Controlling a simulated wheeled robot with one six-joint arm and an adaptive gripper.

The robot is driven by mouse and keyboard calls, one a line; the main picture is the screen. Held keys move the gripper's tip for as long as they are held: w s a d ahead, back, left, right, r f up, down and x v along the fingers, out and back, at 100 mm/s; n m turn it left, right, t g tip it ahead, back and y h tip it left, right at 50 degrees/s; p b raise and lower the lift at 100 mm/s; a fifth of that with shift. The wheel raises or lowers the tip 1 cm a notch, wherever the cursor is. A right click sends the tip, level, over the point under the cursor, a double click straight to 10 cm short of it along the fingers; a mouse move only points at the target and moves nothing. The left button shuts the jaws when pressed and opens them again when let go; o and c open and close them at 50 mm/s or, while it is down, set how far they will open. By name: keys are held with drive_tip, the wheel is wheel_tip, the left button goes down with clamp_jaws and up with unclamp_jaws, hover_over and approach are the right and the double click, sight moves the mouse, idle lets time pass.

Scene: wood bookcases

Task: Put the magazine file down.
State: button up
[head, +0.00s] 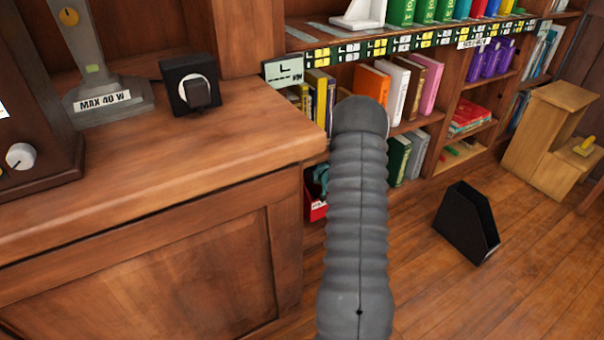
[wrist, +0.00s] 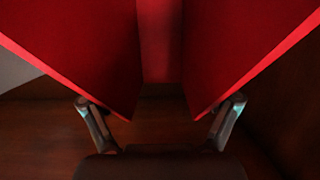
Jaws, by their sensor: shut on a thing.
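A red magazine file (wrist: 85,55) fills the upper part of the wrist view, with two dark red side panels and a gap between them. My gripper (wrist: 160,108) has its two fingers at the near edges of these panels and is shut on the file. In the head view, a small piece of a red file with a white label (head: 316,209) shows low beside the cabinet corner, with a bit of dark teal above it. My arm hides most of it and the gripper there. I cannot tell whether its base touches anything.
A black magazine file (head: 465,225) stands on the wooden floor at the right. Bookshelves (head: 440,125) with books line the back. A wooden step stool (head: 545,135) with a yellow item is far right. The wooden cabinet (head: 150,230) at left carries a lamp base and a black socket box.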

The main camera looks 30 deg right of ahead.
drive_tip(key=shift+w+f, duration=0.15)
drive_tip(key=shift+f, duration=1.6)
drive_tip(key=shift+f+b, duration=0.2)
drive_tip(key=shift+b, duration=0.2)
drive_tip(key=o, duration=1.6)
drive_tip(key=p+v, duration=0.1)
drive_tip(key=v, duration=1.1)
drive_tip(key=shift+r, duration=0.2)
